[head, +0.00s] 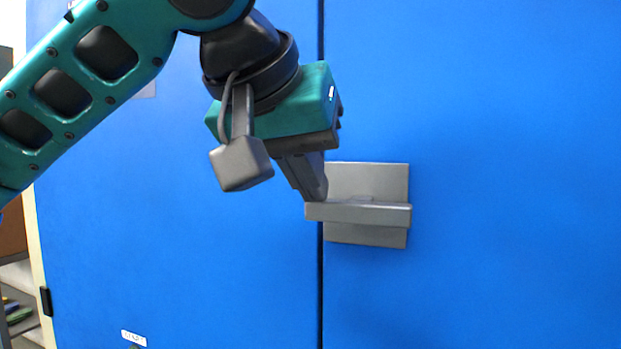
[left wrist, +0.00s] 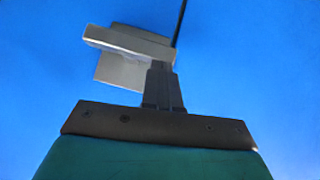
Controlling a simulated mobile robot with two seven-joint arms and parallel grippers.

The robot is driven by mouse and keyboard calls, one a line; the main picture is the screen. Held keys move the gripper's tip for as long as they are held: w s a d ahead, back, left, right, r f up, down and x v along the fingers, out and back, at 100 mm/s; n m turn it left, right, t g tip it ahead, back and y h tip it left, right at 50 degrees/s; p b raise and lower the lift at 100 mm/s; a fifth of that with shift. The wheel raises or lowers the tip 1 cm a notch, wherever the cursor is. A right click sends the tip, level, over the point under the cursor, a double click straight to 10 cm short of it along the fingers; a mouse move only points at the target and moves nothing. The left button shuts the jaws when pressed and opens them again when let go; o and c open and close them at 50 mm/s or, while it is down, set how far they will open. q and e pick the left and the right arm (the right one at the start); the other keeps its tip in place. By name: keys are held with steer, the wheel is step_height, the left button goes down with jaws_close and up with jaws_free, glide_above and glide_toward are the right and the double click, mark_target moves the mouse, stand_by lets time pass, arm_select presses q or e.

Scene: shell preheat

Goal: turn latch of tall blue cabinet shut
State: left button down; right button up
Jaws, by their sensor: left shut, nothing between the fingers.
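The tall blue cabinet (head: 500,110) fills most of the head view, its two doors meeting at a dark vertical seam. A grey latch (head: 370,213) sits on the right door, with a square plate behind a bar. The bar lies about horizontal, and its left end reaches across the seam. My left gripper (head: 318,197) is shut and empty, its fingertips at the left end of the bar, touching it or very close. In the left wrist view the latch (left wrist: 125,42) shows just beyond the closed fingers (left wrist: 162,75). My right gripper is in neither view.
A small white label (head: 133,338) is low on the left door. A dark hinge (head: 46,301) is on the cabinet's left edge. Shelves with small items (head: 18,312) stand at the far left. The door face around the latch is clear.

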arm_select(q)
steer(key=shift+f+h, duration=0.1)
steer(key=shift+h, duration=0.2)
